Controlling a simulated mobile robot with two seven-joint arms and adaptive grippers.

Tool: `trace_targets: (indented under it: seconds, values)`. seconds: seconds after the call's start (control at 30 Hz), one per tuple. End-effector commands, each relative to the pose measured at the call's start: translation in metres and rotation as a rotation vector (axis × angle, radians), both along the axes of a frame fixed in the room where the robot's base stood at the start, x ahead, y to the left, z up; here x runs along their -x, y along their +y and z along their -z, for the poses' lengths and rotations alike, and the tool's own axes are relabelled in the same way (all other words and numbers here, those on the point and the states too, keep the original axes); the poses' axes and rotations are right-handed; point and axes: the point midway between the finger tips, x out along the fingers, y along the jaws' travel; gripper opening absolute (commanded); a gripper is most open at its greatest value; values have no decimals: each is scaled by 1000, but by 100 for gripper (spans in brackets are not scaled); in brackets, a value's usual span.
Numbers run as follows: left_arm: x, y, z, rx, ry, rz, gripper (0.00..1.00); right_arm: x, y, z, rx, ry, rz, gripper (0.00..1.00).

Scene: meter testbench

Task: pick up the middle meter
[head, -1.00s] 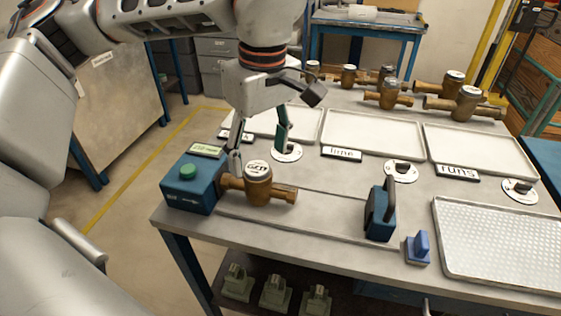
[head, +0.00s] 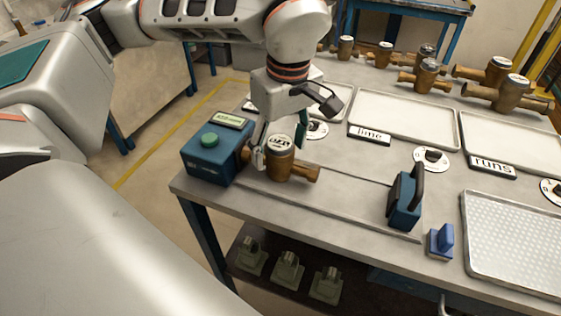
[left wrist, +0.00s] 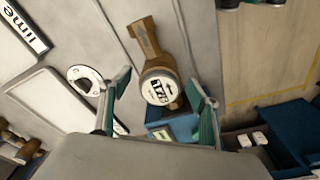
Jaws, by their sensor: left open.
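A brass meter (head: 284,164) with a white round dial lies on the front of the bench, beside a blue box. My left gripper (head: 280,146) is open and points down over it, one finger on each side of its round dial head. In the left wrist view the meter (left wrist: 160,84) lies between the two open green-padded fingers (left wrist: 158,92), with gaps visible on both sides. Several other brass meters, such as one near the back middle (head: 428,76), stand behind the trays. My right gripper is not in view.
The blue box (head: 212,158) with a green button stands close left of the meter. A blue handled block (head: 405,203) and a small blue piece (head: 441,241) are to the right. White trays (head: 405,117) lie behind; a textured tray (head: 515,240) lies at front right.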

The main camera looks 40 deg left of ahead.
Motion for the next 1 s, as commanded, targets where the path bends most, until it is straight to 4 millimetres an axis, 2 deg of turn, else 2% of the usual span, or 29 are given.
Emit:
trace_targets:
  seconds: [0.13,0.37,0.63,0.77,0.87,1.0]
  values:
    - [0,0,-1,0,-1,0,62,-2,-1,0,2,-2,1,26]
    - [0,0,-1,0,-1,-1,2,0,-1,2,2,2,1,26]
    - [-1,-1,-3,0,-3,-1,0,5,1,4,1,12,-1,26]
    - [-3,-7,-10,1,-6,1,0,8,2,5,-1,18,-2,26]
    - [-6,-18,-21,1,-8,2,0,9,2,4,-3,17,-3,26]
    - [-11,-44,-34,0,-8,5,0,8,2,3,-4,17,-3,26]
